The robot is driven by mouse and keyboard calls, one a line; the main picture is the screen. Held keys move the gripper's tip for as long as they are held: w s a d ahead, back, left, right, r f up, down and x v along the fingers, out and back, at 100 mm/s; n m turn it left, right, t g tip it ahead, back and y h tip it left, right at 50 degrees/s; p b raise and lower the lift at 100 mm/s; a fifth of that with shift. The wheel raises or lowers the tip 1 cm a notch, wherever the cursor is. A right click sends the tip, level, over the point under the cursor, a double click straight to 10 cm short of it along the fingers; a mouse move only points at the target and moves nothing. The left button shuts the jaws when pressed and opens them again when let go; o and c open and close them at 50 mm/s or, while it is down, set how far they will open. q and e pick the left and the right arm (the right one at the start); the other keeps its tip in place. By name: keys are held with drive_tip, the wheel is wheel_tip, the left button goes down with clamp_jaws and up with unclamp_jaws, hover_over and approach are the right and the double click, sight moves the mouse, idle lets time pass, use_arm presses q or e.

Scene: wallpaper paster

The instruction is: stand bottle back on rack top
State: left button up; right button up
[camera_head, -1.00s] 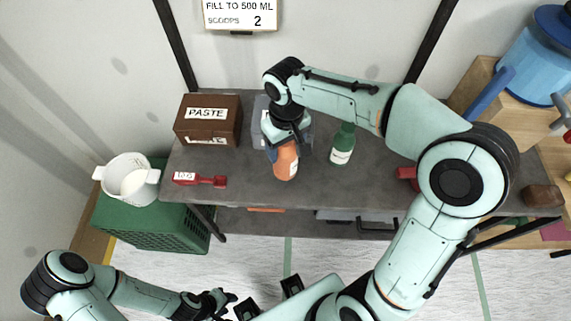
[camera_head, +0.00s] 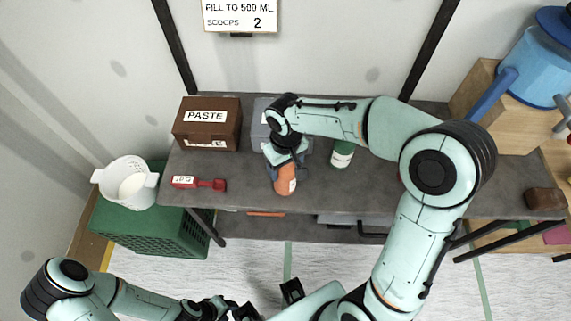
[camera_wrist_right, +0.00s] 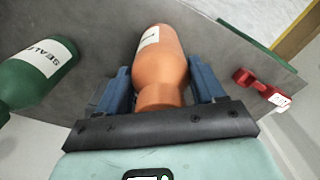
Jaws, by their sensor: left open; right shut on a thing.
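An orange bottle (camera_head: 286,181) with a white label is at the front middle of the grey rack top (camera_head: 240,177) in the head view. My right gripper (camera_head: 287,161) is shut on it from behind and above. In the right wrist view the orange bottle (camera_wrist_right: 161,60) lies between the two blue fingers of the gripper (camera_wrist_right: 163,95), its neck toward the palm. The bottle looks roughly upright, though I cannot tell whether its base touches the rack top. My left gripper (camera_head: 228,309) is open and empty at the bottom of the head view, away from the rack.
A green bottle (camera_head: 342,155) stands right of the orange one. A red scoop (camera_head: 200,183) and a brown paste box (camera_head: 208,126) are to the left. A grey box (camera_head: 262,135) is behind. A white jug (camera_head: 127,184) stands on a green crate (camera_head: 167,232).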

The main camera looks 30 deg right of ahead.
drive_tip(key=o, duration=1.4)
drive_tip(key=shift+f, duration=0.1)
use_arm(q)
drive_tip(key=shift+f, duration=0.1)
use_arm(e)
drive_tip(key=shift+r, duration=0.35)
wheel_tip(320, 180, up, 12)
drive_tip(key=shift+f+p, duration=0.15)
drive_tip(key=shift+p, duration=0.75)
use_arm(q)
drive_tip(key=shift+w+r, duration=0.3)
drive_tip(key=shift+r, duration=0.25)
drive_tip(key=shift+w+r, duration=0.3)
drive_tip(key=shift+r, duration=0.25)
drive_tip(key=shift+s, duration=0.15)
use_arm(e)
drive_tip(key=shift+s, duration=0.1)
